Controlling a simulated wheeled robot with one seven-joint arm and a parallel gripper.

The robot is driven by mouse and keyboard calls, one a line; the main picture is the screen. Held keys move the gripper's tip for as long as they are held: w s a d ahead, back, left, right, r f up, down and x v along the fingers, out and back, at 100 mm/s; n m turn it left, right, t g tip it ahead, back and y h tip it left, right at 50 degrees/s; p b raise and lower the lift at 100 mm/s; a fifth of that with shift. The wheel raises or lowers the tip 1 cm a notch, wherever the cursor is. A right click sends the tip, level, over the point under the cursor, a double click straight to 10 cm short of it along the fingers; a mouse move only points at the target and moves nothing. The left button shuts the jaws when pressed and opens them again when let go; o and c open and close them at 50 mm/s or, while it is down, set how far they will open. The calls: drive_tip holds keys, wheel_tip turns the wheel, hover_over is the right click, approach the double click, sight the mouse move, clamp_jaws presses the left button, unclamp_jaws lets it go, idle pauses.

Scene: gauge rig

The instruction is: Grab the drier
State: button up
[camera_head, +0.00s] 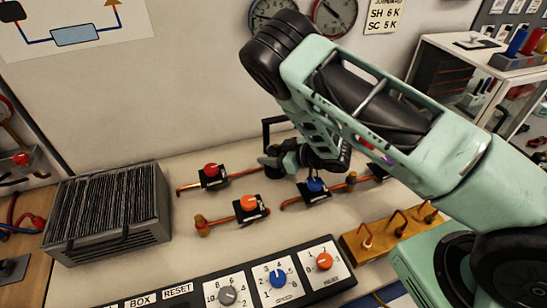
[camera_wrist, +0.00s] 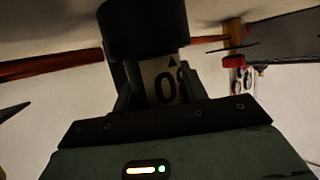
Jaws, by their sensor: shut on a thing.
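The drier appears as a dark, thick cylinder (camera_wrist: 145,30) at the top middle of the wrist view. A white label (camera_wrist: 164,88) with a dark arrow and partly hidden figures shows between my fingers. My gripper (camera_wrist: 155,72) is shut on it, with a dark finger on each side of the label. In the head view my gripper (camera_head: 300,157) is over the back row of pipework, and my arm comes in from the right. There the gripper and arm largely hide the drier, and I cannot make out its ends.
Copper lines carry red (camera_head: 211,170), orange (camera_head: 250,203) and blue (camera_head: 315,184) valve knobs close to my gripper. A finned box (camera_head: 112,212) stands left. A dial panel (camera_head: 235,283) lies in front, and a brass manifold (camera_head: 385,234) is at right.

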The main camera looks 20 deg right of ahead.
sight(270, 148)
drive_tip(key=shift+r, duration=0.1)
drive_tip(key=shift+r+b, duration=0.9)
drive_tip(key=shift+r, duration=3.85)
drive_tip(key=shift+s+r, duration=0.1)
